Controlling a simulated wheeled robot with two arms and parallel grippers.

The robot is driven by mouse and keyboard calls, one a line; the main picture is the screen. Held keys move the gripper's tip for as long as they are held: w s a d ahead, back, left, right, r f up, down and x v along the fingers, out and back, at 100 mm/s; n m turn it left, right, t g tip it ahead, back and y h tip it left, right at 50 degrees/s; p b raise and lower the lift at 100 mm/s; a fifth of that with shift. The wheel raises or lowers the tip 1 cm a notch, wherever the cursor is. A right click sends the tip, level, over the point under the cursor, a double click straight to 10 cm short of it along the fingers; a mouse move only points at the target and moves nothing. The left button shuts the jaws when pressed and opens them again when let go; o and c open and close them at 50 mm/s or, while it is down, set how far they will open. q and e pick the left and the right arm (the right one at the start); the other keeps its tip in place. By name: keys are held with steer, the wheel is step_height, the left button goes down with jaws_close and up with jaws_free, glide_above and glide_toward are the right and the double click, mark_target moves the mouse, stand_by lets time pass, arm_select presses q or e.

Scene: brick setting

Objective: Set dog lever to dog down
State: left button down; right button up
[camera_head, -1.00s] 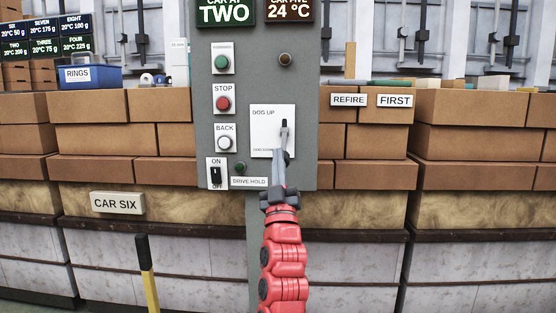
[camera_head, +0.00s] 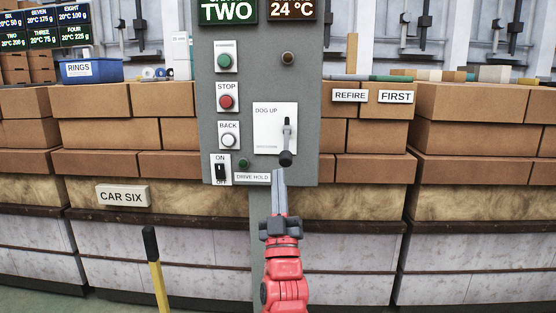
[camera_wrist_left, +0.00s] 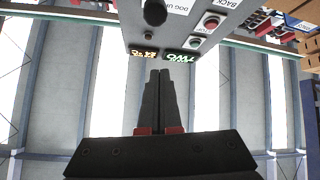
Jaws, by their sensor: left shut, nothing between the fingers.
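The dog lever (camera_head: 287,135) is on a white plate (camera_head: 264,118) marked DOG UP at the top, on the grey control panel. Its arm hangs downward and its dark round knob (camera_head: 285,158) sits at the plate's lower edge, beside a small lower label too blurred to read. My left gripper (camera_head: 279,172) is shut and empty, fingers pointing up, just below the knob, with a small apparent gap. In the left wrist view the closed fingertips (camera_wrist_left: 159,72) are apart from the dark knob (camera_wrist_left: 155,12) at the top edge. My right gripper is out of view.
Left of the lever are the STOP button (camera_head: 226,102), BACK button (camera_head: 228,141) and ON/OFF switch (camera_head: 220,171). A green lamp (camera_head: 243,163) and DRIVE HOLD label (camera_head: 252,177) are close by. Brick stacks flank the panel. A yellow post (camera_head: 157,275) stands at lower left.

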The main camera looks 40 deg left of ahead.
arm_select(q)
steer(key=shift+v, duration=0.8)
